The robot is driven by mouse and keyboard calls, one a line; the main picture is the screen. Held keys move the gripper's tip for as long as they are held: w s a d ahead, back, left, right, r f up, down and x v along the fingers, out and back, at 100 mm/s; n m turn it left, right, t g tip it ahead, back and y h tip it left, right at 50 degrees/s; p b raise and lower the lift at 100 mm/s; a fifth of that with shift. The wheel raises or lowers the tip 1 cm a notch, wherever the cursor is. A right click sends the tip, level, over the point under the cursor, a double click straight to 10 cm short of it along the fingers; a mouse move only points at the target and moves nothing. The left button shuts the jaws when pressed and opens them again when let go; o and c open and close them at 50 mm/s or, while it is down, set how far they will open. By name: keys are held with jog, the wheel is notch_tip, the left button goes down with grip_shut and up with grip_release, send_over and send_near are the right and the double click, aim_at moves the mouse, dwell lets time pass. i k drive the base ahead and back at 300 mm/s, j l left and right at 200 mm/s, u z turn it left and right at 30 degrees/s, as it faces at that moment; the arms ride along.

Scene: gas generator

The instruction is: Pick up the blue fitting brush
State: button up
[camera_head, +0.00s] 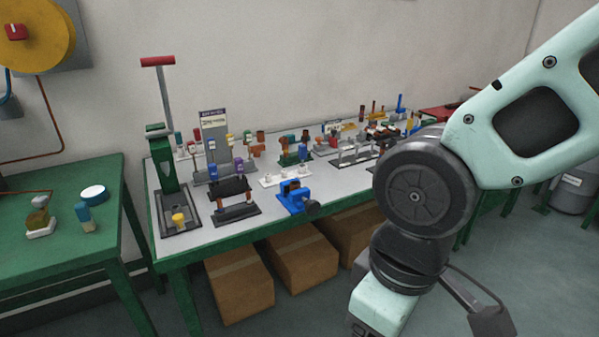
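I cannot tell for sure which blue thing is the fitting brush; the parts are small at this distance. A blue upright piece (399,103) stands at the back right of the long workbench. Another blue-topped piece (213,172) stands in a dark stand at the bench's left part. Small blue pieces also stand among the parts behind it. My arm crosses the right side of the view, in front of the bench's right part, and hides some of it.
The grey-topped green workbench (255,226) carries a tall press (160,150), a blue vise (293,197) and several part racks. Cardboard boxes (238,285) sit beneath it. A green side table (32,185) stands left. Grey floor (545,270) is open at right.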

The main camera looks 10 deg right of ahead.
aim_at(302, 148)
jog(key=i+j+u, duration=0.1)
jog(key=i+j, duration=0.15)
jog(key=i, duration=0.3)
jog(key=i+j+u, duration=0.15)
jog(key=i, duration=0.45)
jog(key=i+j+u, duration=0.1)
jog(key=i, duration=0.5)
jog(key=j, duration=0.1)
